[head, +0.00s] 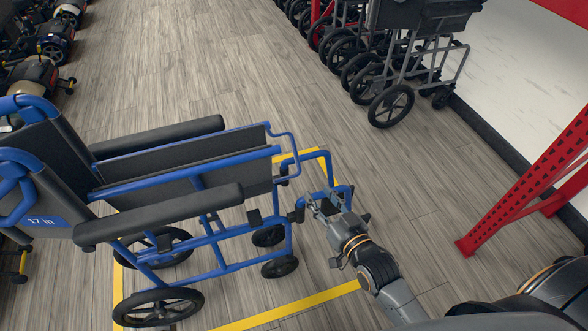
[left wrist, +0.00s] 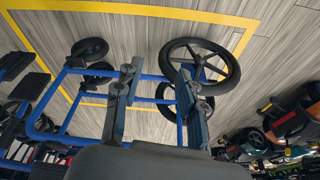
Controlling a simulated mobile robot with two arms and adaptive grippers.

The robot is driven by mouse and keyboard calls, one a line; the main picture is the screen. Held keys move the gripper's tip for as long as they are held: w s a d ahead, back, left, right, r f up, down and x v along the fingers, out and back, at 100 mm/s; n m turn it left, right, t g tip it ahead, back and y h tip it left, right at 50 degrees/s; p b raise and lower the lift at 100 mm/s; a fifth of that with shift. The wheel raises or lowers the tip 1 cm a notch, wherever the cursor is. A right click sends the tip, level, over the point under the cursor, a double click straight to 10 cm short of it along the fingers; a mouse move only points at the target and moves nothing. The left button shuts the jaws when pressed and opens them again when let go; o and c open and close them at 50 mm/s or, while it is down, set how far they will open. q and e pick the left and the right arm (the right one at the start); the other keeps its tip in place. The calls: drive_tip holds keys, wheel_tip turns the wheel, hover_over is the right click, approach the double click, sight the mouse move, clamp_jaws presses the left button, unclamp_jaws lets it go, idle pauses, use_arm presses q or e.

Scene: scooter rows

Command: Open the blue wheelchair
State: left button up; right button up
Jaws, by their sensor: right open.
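The blue wheelchair (head: 205,180) stands on the floor at the left of the head view, upright inside a yellow floor outline. Its two black armrests run side by side with dark side panels between them, and I cannot clearly see a flat seat. Its backrest at the far left reads "17 in". My right gripper (head: 322,203) is open beside the front footrest tubing at the right; contact is unclear. In the left wrist view, the wheelchair's large wheel (left wrist: 208,62) and blue frame show beyond my left gripper (left wrist: 158,72), whose fingers are apart. My left gripper is outside the head view.
Folded dark wheelchairs (head: 392,105) stand in a row at the top right by the white wall. A red perforated post (head: 510,195) stands at the right. Several scooters (head: 52,45) line the top left. The wooden floor between the rows is clear.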

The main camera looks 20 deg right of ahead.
drive_tip(key=t+b, duration=0.2)
approach(297, 151)
drive_tip(key=s, duration=0.2)
drive_tip(key=shift+y, duration=0.3)
drive_tip(key=w, duration=0.4)
drive_tip(key=w+a+b, duration=0.1)
drive_tip(key=w, duration=0.8)
drive_tip(key=shift+a+r, duration=0.15)
drive_tip(key=shift+a, duration=0.2)
use_arm(q)
drive_tip(key=v, duration=0.8)
drive_tip(key=shift+w+r+t, duration=0.3)
drive_tip(key=shift+w+r, duration=0.05)
drive_tip(key=shift+r, duration=0.1)
drive_tip(key=shift+a, duration=0.1)
use_arm(e)
clamp_jaws()
